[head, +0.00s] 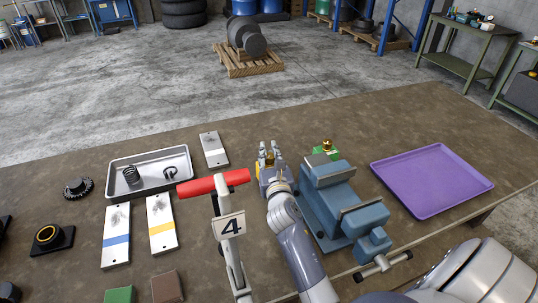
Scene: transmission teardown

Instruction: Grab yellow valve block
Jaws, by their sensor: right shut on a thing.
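My right gripper (269,159) is over the middle of the workbench, just left of the blue vise, its fingers pointing away from me. It is shut on a small yellow piece (258,169), which I take to be the yellow valve block. Only a sliver of it shows beside the fingers and the rest is hidden by the gripper. I cannot tell whether it touches the bench. My left gripper is not in view.
The blue vise (345,196) stands right of my gripper, with a green block (325,154) behind it. A grey tray (165,187) and striped plates lie left. A purple tray (432,178) lies right.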

